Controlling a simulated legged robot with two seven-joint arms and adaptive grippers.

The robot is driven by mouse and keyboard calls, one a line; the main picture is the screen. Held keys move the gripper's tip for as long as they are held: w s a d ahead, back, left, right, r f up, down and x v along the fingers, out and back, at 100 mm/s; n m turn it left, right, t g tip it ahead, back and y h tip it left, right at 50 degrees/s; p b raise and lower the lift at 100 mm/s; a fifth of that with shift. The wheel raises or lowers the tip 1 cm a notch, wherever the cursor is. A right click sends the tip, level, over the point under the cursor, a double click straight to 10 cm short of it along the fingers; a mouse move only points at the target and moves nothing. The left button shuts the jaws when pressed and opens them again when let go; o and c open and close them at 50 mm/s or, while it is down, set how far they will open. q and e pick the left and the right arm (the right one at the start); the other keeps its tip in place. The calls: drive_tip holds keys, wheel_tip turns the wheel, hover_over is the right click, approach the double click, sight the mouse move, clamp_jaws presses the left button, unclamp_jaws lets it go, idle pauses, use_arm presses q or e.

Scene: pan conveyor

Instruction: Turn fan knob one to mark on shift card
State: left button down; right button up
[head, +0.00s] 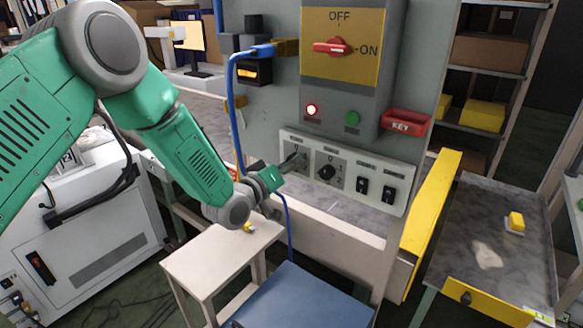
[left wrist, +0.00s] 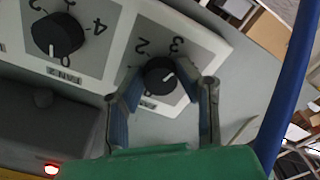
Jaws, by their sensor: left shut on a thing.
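Fan knob one (left wrist: 158,75) is a round black knob on a white and grey dial plate in the left wrist view, with the numbers 2 and 3 visible above it. Its white pointer line shows on its right side. My left gripper (left wrist: 162,86) has one finger on each side of the knob and is shut on it. In the head view the left gripper (head: 292,162) reaches the left end of the switch panel (head: 397,208) and largely hides this knob. Fan knob two (left wrist: 57,35) points at 0. I cannot make out a shift card. My right gripper is not in view.
Two black rocker switches (head: 375,190) sit to the right on the panel. Above are a red rotary switch (head: 333,47), a lit red lamp (head: 312,110) and a red key holder (head: 405,122). A blue cable (head: 236,110) hangs beside the left arm.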

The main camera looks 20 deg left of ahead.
use_arm(q)
drive_tip(key=shift+f+n+b, duration=0.2)
drive_tip(key=shift+n+b, duration=5.95)
drive_tip(key=shift+n, duration=0.85)
drive_tip(key=shift+f+n+b, duration=0.15)
drive_tip(key=shift+n+b, duration=6)
drive_tip(key=shift+n, duration=0.85)
drive_tip(key=shift+r, duration=0.1)
drive_tip(key=c, duration=1.3)
unclamp_jaws()
drive_tip(key=shift+a, duration=0.1)
drive_tip(key=shift+o, duration=0.6)
drive_tip(key=shift+r, duration=0.15)
